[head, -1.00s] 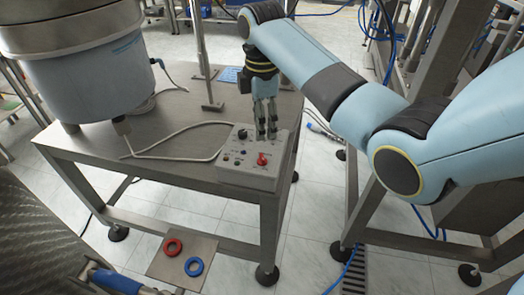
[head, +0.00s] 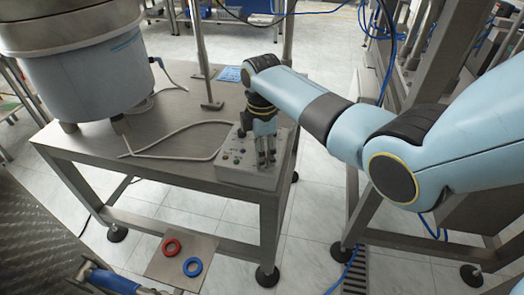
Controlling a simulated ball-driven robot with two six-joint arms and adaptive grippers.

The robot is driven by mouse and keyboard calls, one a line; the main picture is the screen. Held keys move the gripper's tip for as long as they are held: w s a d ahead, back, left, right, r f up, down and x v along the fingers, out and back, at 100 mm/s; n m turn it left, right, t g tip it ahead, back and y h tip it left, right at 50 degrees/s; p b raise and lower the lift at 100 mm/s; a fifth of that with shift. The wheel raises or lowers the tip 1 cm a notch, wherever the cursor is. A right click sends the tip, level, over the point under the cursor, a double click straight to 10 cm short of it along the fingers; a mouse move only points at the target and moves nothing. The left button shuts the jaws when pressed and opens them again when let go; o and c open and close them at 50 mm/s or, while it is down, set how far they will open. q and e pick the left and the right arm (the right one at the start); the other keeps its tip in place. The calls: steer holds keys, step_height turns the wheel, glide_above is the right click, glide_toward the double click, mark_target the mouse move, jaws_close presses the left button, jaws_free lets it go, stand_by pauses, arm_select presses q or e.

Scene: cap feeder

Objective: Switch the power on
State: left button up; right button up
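The grey control box (head: 235,174) sits on the near right corner of the metal table. Small knobs and buttons show on the left part of its sloped face. My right gripper (head: 266,165) points down over the right part of the box, with its fingertips at or very close to the face. The fingers hide the red switch there, and I cannot tell whether they touch it. The two fingers look close together; whether they are shut is not clear. My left gripper is not clearly seen; only a blue and metal part shows at the bottom left.
A large round feeder bowl (head: 85,80) stands on the left of the table (head: 165,155). A pale cable (head: 180,135) runs from it to the box. A red ring (head: 171,247) and a blue ring (head: 193,267) lie on a low plate in front.

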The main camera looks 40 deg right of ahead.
jaws_close()
steer(key=shift+r+m+p, duration=0.2)
steer(key=shift+m+p, duration=0.95)
steer(key=shift+m, duration=0.05)
steer(key=m+p, duration=0.2)
steer(key=shift+m, duration=0.3)
steer(key=m+p, duration=0.1)
steer(key=m, duration=0.2)
steer(key=shift+f+m+p, duration=0.1)
steer(key=shift+m+p, duration=0.2)
steer(key=shift+p, duration=0.05)
steer(key=shift+m+p, duration=0.5)
steer(key=shift+m, duration=1.1)
steer(key=shift+f+m, duration=0.1)
steer(key=shift+m, duration=0.2)
